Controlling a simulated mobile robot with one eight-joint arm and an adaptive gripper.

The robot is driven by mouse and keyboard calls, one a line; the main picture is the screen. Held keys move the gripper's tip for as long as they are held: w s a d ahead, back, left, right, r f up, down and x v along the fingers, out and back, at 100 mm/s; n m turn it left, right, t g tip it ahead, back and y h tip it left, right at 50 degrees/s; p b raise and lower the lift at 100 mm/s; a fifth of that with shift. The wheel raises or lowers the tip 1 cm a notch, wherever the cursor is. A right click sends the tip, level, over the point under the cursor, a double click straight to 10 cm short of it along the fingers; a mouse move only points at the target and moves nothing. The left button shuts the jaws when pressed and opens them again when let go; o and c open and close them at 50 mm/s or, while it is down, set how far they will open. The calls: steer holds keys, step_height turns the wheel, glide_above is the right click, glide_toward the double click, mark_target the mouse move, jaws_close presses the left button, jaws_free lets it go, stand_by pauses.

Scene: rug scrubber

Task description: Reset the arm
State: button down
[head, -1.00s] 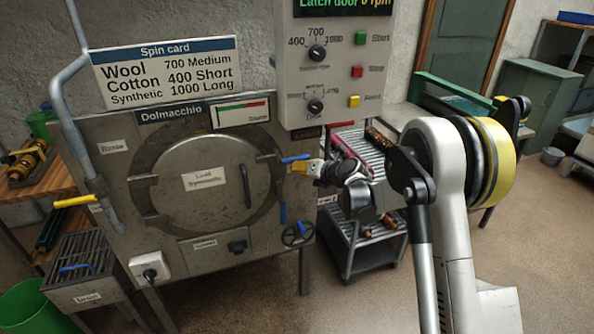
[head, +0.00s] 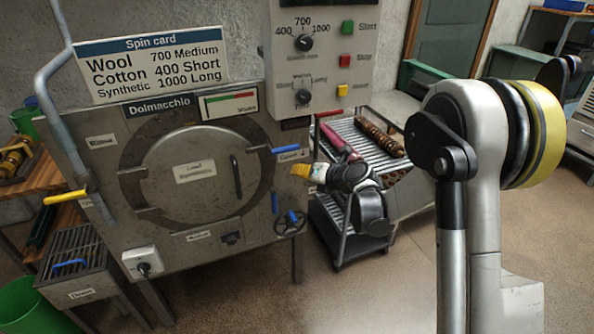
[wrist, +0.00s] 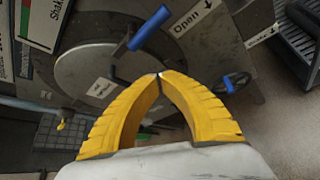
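My gripper (head: 300,171) is in front of the right side of the spin machine (head: 108,164), near its blue door handle (head: 285,150). In the wrist view its two yellow fingers (wrist: 158,76) meet at the tips with nothing visible between them. The round door (head: 185,185) is flush in its ring, and the blue handle lies roughly level beside an "Open" label (head: 292,156). The handle also shows in the wrist view (wrist: 150,27), beyond the fingertips and apart from them.
A rack trolley (head: 340,245) with rolled items stands right of the machine. The control panel (head: 325,60) rises above. A drain box (head: 75,270) and green bucket (head: 25,305) stand at left. The floor (head: 380,290) in front is clear.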

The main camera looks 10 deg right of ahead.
steer(key=shift+r, duration=0.1)
steer(key=d+r+m+t+h, duration=0.1)
steer(key=d+r+m+t, duration=0.2)
steer(key=r, duration=0.6)
steer(key=d+r+m+t, duration=0.1)
steer(key=r+m+t, duration=0.1)
steer(key=r+m, duration=0.5)
steer(key=s+d+r+m+t+h, duration=0.2)
steer(key=s+d+r+m+h, duration=0.65)
steer(key=d+r+m, duration=0.2)
steer(key=s+d+f+m+g+h, duration=0.1)
steer(key=s+d+f+m+g, duration=0.15)
steer(key=s+f+m, duration=0.35)
steer(key=s+d+f+m+g+h, duration=0.1)
steer(key=s+f+m+g, duration=0.2)
steer(key=s, duration=0.5)
steer(key=s+a+f+m+g+y, duration=0.2)
steer(key=s+a+f, duration=0.1)
steer(key=s, duration=0.4)
steer(key=s+a+f+m+g+y, duration=0.2)
steer(key=s+a+f+m+g, duration=0.1)
steer(key=s+f, duration=0.3)
steer(key=shift+s+a+f, duration=0.15)
steer(key=shift+s+a, duration=0.5)
steer(key=shift+s, duration=0.5)
